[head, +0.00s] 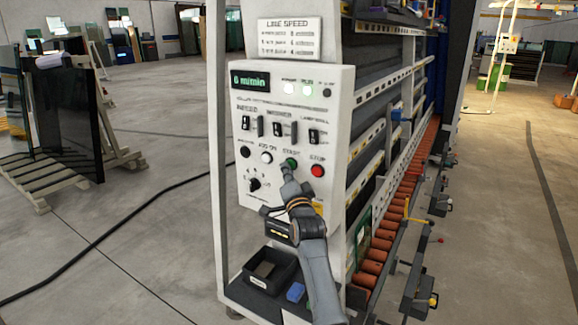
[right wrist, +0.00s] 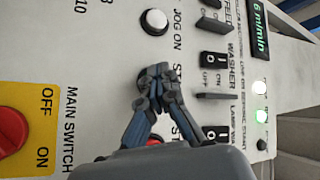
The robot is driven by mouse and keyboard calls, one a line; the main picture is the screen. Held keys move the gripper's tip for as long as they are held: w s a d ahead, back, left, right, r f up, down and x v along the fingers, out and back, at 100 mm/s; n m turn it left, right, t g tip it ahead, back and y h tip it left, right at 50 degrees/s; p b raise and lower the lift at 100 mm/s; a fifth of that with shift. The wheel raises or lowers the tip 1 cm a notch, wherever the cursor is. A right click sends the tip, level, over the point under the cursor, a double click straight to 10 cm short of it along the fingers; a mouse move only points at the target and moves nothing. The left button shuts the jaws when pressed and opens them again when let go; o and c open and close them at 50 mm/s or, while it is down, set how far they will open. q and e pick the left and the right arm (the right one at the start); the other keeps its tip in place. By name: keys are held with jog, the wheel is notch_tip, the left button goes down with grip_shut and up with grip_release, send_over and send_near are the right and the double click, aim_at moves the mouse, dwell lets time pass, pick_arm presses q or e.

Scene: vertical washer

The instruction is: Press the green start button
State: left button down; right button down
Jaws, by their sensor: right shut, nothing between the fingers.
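The green start button (head: 290,163) is on the white control panel (head: 335,90), between the white jog button (head: 267,158) and the red stop button (head: 317,170). My right gripper (head: 287,172) is shut and empty, with its tips at the start button's lower edge in the head view. In the right wrist view the closed fingertips (right wrist: 158,76) cover the button's place beside the start label. I cannot tell whether they touch or press it. My left gripper is out of view.
The panel has a knob (head: 255,184), several switches and a lit display (head: 250,80). A white lamp and a green lamp (head: 306,89) glow. The red main switch (right wrist: 12,130) is near in the wrist view. A black bin (head: 270,270) stands below.

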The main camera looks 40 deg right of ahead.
jog(key=shift+s+a+p, duration=0.35)
jog(key=shift+s+a, duration=0.05)
jog(key=shift+a, duration=0.25)
